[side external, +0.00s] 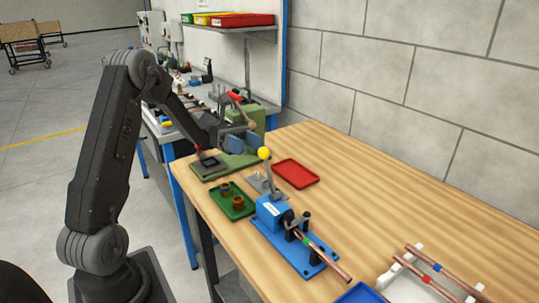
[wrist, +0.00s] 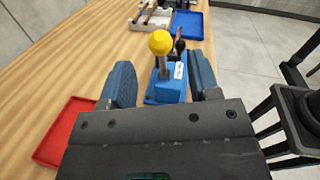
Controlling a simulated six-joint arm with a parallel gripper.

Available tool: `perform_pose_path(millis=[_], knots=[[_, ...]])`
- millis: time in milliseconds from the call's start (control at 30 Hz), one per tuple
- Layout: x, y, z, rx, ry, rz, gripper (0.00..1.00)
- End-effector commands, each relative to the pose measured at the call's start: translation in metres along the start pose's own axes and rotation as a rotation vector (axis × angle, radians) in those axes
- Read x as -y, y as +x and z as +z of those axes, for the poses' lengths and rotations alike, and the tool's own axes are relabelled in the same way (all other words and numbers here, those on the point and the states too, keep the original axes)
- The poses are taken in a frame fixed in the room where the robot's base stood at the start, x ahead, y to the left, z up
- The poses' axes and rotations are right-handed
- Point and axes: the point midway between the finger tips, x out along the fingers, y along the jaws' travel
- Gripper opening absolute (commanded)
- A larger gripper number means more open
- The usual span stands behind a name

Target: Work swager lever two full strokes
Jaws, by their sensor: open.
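The blue swager (side external: 271,210) stands on a blue base plate on the wooden bench. Its grey lever (side external: 270,178) stands up and ends in a yellow ball knob (side external: 264,153). A copper tube (side external: 328,262) with a green band lies along the swager's front. In the wrist view the yellow knob (wrist: 160,42) and the swager body (wrist: 172,84) appear between my two blue fingers. My gripper (wrist: 161,66) is open and holds nothing. In the side view its blue fingers (side external: 238,143) are behind and left of the knob, apart from it.
A red tray (side external: 296,174) and a green tray (side external: 247,211) with copper fittings flank the lever. A green-based fixture (side external: 221,169) stands behind. A white rack (side external: 405,289) with copper tubes and a blue tray (side external: 360,294) are at the front. The bench's right side is clear.

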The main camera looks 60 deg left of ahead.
Motion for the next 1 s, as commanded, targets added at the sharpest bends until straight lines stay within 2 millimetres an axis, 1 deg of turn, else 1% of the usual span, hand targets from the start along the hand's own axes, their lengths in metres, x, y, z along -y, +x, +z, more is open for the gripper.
perform_pose_path(millis=[33, 200, 300, 400, 567, 833, 1000], knots=[[0.0, 0.012, 0.001, 0.0, 0.001, -0.005, 0.56], [0.0, 0.045, 0.001, -0.001, 0.001, -0.004, 0.56], [0.0, 0.06, 0.0, -0.001, 0.0, -0.003, 0.56], [0.0, 0.071, 0.0, -0.001, 0.002, -0.002, 0.56], [0.0, 0.079, 0.0, -0.002, 0.002, 0.0, 0.56], [0.0, 0.08, 0.0, -0.002, 0.002, 0.0, 0.56], [0.0, 0.079, 0.0, -0.001, 0.002, 0.0, 0.4]])
